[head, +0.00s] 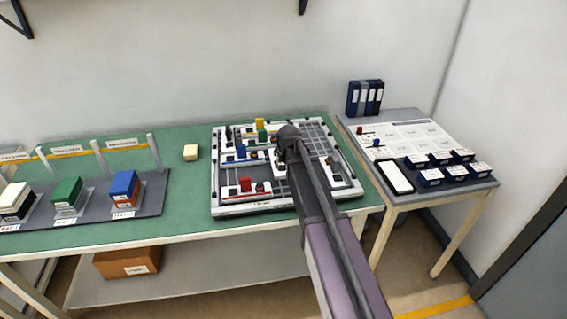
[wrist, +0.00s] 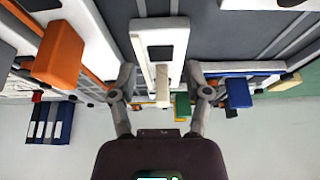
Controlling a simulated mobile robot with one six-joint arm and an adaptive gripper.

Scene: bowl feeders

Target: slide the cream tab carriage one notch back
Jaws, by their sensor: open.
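The cream tab (wrist: 162,85) stands up from a white carriage (wrist: 159,38) with a dark square window, in the middle of the wrist view. My gripper (wrist: 163,92) is open, with one finger on each side of the tab and a gap showing on both sides. I cannot tell how deep the fingertips reach along the tab. In the head view my gripper (head: 287,140) is over the middle of the white-framed board (head: 216,170), and my arm hides most of this carriage and its tab.
An orange-red tab (wrist: 58,52) and a blue tab (wrist: 238,93) flank my gripper. A green tab (wrist: 182,105) lies beyond. A side table (head: 487,187) with boxes stands right. The board's upper right looks clear.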

